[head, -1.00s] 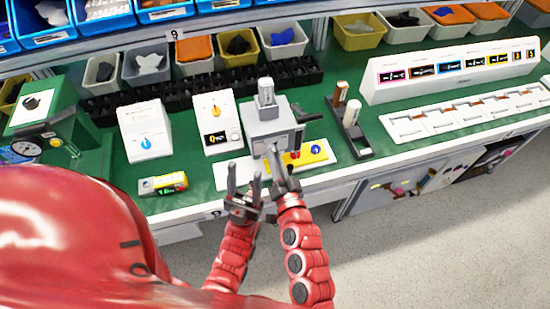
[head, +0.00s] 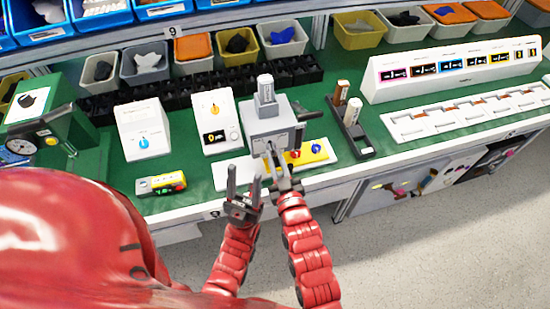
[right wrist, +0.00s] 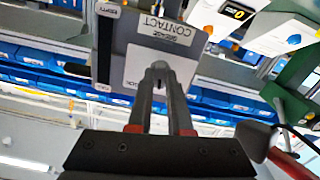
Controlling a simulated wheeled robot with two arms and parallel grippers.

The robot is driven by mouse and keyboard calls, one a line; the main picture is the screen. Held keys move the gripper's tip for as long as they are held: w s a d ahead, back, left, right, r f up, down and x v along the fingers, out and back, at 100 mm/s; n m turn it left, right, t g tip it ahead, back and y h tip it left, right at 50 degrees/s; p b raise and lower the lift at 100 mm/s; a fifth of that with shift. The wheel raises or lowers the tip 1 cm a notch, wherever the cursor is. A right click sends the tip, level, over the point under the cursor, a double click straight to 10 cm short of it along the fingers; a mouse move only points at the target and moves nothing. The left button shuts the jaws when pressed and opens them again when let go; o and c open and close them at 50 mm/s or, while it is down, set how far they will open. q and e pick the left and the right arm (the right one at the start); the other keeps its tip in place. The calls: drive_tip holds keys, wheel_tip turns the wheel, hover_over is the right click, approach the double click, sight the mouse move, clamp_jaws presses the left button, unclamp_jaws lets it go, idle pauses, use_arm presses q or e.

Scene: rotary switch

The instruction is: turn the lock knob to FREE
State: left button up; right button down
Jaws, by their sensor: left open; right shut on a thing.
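A grey box (head: 265,125) stands at the bench's front edge, with a grey and white cylinder (head: 266,88) upright on its top. My right gripper (head: 274,165) is at the box's front face. In the right wrist view its fingers (right wrist: 160,78) come together over a white label plate (right wrist: 182,68), shut on a small part there. That part, which appears to be the lock knob, is mostly hidden by the fingers, and I cannot read its setting. My left gripper (head: 243,185) is open and empty, fingers up, in front of the bench just left of the right gripper.
A yellow plate with red and blue buttons (head: 309,153) lies beside the box's right side. A black stand (head: 350,130) with cylinders is further right. Two white dial units (head: 143,130) and a yellow-grey meter (head: 161,183) are to the left. Bins line the back.

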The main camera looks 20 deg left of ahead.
drive_tip(key=n, duration=0.1)
drive_tip(key=n+b, duration=0.1)
drive_tip(key=n, duration=0.1)
drive_tip(key=shift+f+n+b, duration=0.25)
drive_tip(key=shift+n+b, duration=0.15)
drive_tip(key=shift+r+n+b, duration=0.1)
drive_tip(key=shift+n+b, duration=0.95)
drive_tip(key=shift+n, duration=0.65)
drive_tip(key=c, duration=0.8)
unclamp_jaws()
drive_tip(key=shift+r, duration=0.1)
drive_tip(key=shift+c, duration=0.2)
drive_tip(key=shift+s+d, duration=0.15)
drive_tip(key=shift+s, duration=0.05)
drive_tip(key=p+v, duration=0.4)
drive_tip(key=v, duration=1.3)
